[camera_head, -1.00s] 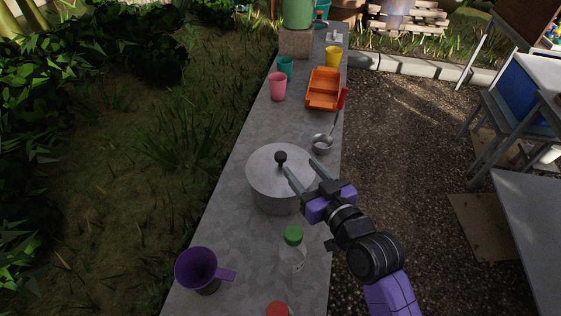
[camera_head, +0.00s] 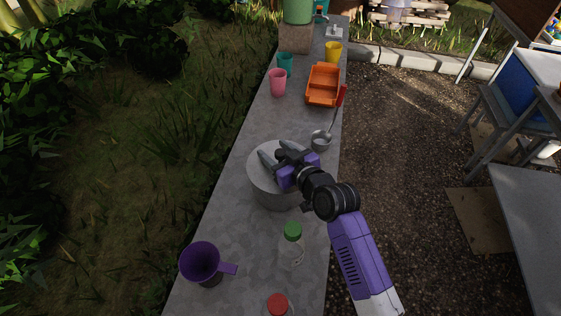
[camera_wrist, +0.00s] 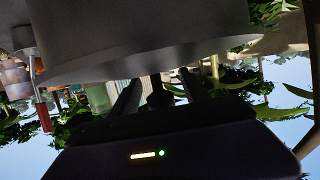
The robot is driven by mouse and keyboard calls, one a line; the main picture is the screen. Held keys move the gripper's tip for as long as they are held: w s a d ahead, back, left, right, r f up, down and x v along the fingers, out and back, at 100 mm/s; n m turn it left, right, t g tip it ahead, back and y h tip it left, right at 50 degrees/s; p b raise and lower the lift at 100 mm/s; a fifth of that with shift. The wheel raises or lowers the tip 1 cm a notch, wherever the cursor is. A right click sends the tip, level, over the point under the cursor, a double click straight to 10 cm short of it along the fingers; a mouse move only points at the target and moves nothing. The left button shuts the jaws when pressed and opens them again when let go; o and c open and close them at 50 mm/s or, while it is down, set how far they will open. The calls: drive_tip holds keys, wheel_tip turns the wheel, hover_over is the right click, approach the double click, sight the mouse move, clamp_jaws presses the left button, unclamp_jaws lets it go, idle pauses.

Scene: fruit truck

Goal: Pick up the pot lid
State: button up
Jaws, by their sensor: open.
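The grey pot lid (camera_head: 256,171) sits on the metal pot (camera_head: 277,197) on the stone counter. My gripper (camera_head: 277,152) is over the lid, with its fingers open and pointing across the top. In the wrist view, which is upside down, a dark knob (camera_wrist: 158,95) shows between the two spread fingers (camera_wrist: 160,97). The lid's pale underside edge and the pot (camera_wrist: 130,35) fill the upper part of that view. In the head view my fingers and wrist mostly hide the knob. I cannot tell whether either finger touches it.
A ladle (camera_head: 321,140) lies just beyond the pot, near an orange tray (camera_head: 323,85). A green-capped bottle (camera_head: 292,248), a red-capped bottle (camera_head: 277,303) and a purple mug (camera_head: 203,264) stand on the near side. Pink (camera_head: 278,83) and teal (camera_head: 285,63) cups stand farther back.

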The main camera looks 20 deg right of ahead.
drive_tip(key=shift+w, duration=0.1)
clamp_jaws()
idle(0.4)
